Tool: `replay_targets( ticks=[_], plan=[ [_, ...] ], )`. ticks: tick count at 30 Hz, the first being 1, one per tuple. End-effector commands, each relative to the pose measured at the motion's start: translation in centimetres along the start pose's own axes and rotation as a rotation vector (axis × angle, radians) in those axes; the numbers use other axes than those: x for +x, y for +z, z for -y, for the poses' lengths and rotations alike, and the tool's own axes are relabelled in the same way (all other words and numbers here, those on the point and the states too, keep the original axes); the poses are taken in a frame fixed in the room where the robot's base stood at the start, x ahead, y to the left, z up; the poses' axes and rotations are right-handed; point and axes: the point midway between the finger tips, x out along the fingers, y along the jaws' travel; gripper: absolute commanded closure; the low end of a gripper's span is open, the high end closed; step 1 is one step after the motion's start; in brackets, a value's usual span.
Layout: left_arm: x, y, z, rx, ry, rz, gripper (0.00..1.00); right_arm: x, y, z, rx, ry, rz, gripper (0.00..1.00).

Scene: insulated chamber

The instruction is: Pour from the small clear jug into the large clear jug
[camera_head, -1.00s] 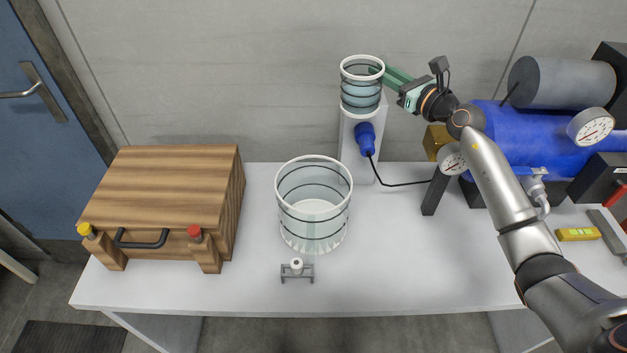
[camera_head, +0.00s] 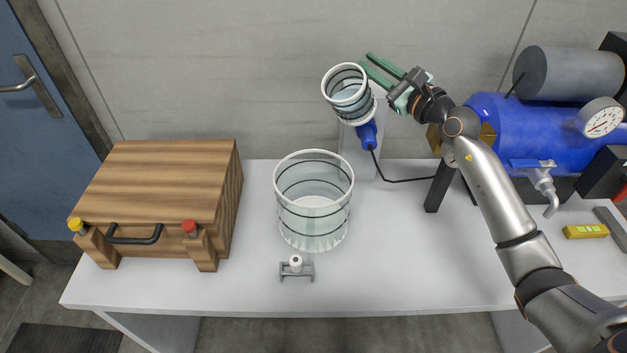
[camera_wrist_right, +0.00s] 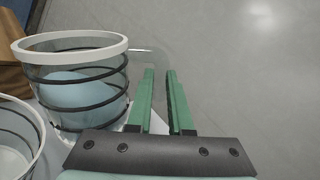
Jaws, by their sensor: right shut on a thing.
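The small clear jug (camera_head: 347,92) has a white rim, dark rings and pale blue liquid inside. It is tilted to the left, above and behind the large clear jug. My right gripper (camera_head: 366,62) is shut on the small jug at its right side; the clear part between the fingers is hard to make out. In the right wrist view, the small jug (camera_wrist_right: 78,88) is left of the green fingers (camera_wrist_right: 159,73). The large clear jug (camera_head: 312,225) stands upright on the table, and its rim edge shows in the wrist view (camera_wrist_right: 30,120). No stream shows. My left gripper is not in view.
A wooden box (camera_head: 165,185) stands left on the white table (camera_head: 400,260). A white block (camera_head: 352,158) with a blue plug (camera_head: 367,135) is behind the large jug. A small grey bracket (camera_head: 296,270) is in front. A blue tank (camera_head: 520,125) is at right.

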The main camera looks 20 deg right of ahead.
Motion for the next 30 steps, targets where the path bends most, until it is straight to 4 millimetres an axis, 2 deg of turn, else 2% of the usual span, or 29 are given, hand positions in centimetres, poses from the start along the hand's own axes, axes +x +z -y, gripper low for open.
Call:
replay_targets(
  ticks=[4,11,30],
  plan=[
    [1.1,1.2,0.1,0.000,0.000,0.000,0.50,-0.3,-0.2,-1.2,-0.074,-0.004,0.019,1.00],
    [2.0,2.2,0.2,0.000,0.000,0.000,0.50,-0.4,0.6,-1.7,-0.188,-0.005,0.041,1.00],
    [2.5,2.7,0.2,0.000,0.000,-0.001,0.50,-0.4,1.1,-2.0,-0.263,-0.006,0.055,1.00]
  ],
)
